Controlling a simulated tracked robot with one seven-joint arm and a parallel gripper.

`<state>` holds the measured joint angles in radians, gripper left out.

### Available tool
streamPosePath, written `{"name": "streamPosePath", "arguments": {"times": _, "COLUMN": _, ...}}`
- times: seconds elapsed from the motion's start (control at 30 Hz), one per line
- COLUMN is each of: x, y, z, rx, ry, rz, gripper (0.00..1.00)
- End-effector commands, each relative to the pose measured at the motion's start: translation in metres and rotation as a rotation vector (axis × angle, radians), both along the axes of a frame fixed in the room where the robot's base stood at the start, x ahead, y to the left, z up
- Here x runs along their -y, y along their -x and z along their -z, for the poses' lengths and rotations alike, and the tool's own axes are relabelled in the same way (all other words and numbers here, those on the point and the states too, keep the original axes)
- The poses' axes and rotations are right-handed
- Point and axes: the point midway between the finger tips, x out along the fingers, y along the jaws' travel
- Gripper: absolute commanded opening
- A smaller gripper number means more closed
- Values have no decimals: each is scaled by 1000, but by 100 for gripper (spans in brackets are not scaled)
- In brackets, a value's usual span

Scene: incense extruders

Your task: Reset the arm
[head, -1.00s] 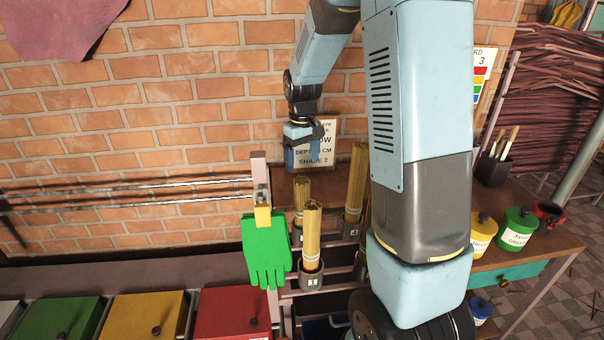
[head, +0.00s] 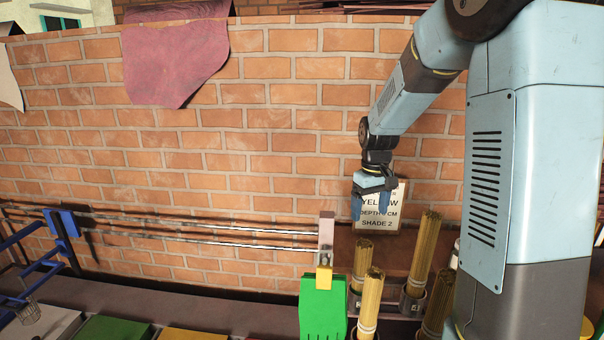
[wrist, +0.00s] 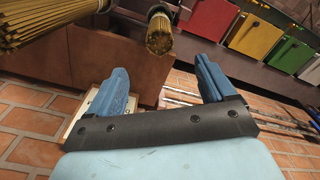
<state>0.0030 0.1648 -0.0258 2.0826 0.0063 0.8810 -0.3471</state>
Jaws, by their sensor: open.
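My gripper (head: 370,206) hangs from my raised arm in front of the brick wall, fingers down, partly over the left edge of a paper sign (head: 388,222) with "YELLOW" and "SHADE 2" on it. In the wrist view my gripper (wrist: 160,88) shows two blue fingers spread wide apart with nothing between them. A bundle of incense sticks (wrist: 160,35) shows beyond the fingers and apart from them.
Several stick bundles in holders (head: 370,295) stand below and right of my gripper. Metal rods (head: 200,233) run along the wall. Open space lies left of my gripper.

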Motion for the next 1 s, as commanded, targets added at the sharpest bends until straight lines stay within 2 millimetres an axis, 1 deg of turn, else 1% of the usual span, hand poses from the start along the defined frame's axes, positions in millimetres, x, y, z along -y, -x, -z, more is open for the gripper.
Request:
{"name": "streamPosePath", "arguments": {"times": 0.3, "x": -3, "y": 44, "z": -51, "rx": 89, "ry": -4, "rz": 55, "gripper": 84}}
{"name": "streamPosePath", "arguments": {"times": 0.5, "x": -5, "y": 76, "z": -78, "rx": 147, "ry": -10, "rz": 94, "gripper": 84}}
{"name": "streamPosePath", "arguments": {"times": 0.8, "x": -8, "y": 127, "z": -110, "rx": 234, "ry": -21, "rz": 151, "gripper": 84}}
{"name": "streamPosePath", "arguments": {"times": 1.0, "x": -9, "y": 161, "z": -125, "rx": 293, "ry": -32, "rz": 187, "gripper": 84}}
